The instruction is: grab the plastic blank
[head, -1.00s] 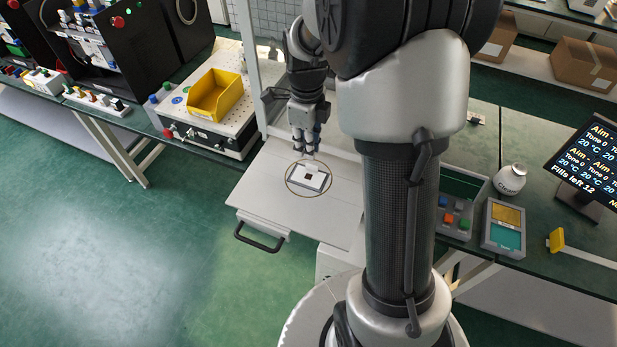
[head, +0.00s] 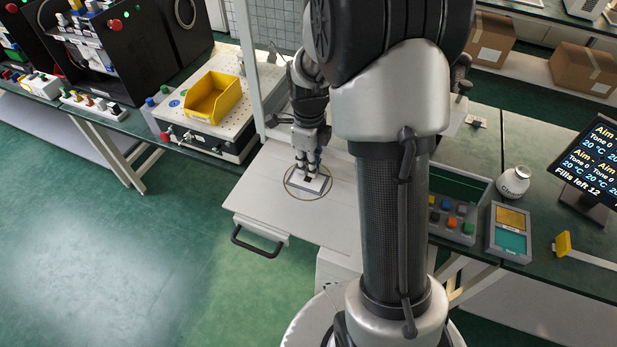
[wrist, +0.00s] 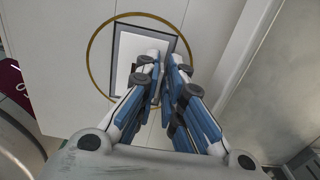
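My gripper (head: 306,168) points down over the far edge of the plate. In the wrist view the gripper (wrist: 166,62) has its fingertips a narrow gap apart, with nothing clearly held between them. Contact with the plate cannot be made out.
A pale upright post (head: 248,60) stands behind the shelf. A yellow bin (head: 212,97) sits on a perforated plate to the left. A black handle (head: 256,243) is at the shelf's front. A button box (head: 452,220) and white jar (head: 514,180) are on the right bench.

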